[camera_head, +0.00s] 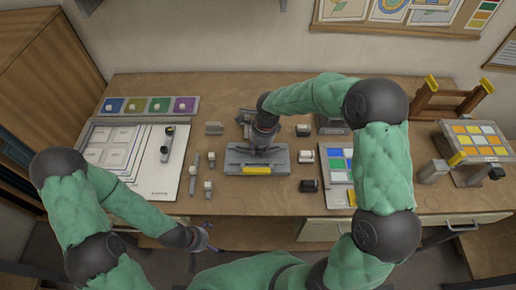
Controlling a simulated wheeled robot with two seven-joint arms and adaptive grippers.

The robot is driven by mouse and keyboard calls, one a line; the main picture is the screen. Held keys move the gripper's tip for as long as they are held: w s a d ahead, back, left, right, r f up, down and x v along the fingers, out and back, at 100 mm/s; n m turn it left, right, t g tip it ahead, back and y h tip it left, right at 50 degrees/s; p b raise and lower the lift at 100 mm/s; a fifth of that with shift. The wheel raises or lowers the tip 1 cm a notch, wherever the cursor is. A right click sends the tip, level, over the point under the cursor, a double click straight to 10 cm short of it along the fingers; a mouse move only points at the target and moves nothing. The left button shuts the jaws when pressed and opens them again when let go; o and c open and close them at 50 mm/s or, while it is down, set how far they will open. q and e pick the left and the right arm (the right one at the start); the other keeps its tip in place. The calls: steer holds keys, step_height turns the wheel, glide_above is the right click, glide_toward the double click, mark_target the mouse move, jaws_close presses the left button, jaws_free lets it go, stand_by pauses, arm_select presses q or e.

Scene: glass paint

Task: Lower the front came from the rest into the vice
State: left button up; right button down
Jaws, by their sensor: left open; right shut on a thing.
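The grey vice (235,159) stands on the middle of the workbench, with a yellow strip on its front. My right gripper (263,150) reaches down over the vice from behind and above. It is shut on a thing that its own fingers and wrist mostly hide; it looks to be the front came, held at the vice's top. Whether it touches the vice jaws I cannot tell. A grey piece (245,117), perhaps the rest, shows just behind the gripper. My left gripper (207,238) is open and empty, low in front of the bench's front edge.
Grey tools with white knobs (194,178) stand left of the vice. Small blocks (306,156) stand to its right. A white board (155,180) lies left, a colour tray (337,165) lies partly behind my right arm, and a wooden frame (445,100) stands at the right.

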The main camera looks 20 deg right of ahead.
steer(key=shift+f, duration=0.15)
steer(key=shift+f+b, duration=0.7)
steer(key=shift+f, duration=0.05)
steer(key=c, duration=1)
jaws_free()
steer(key=shift+o, duration=0.2)
steer(key=shift+f, duration=0.1)
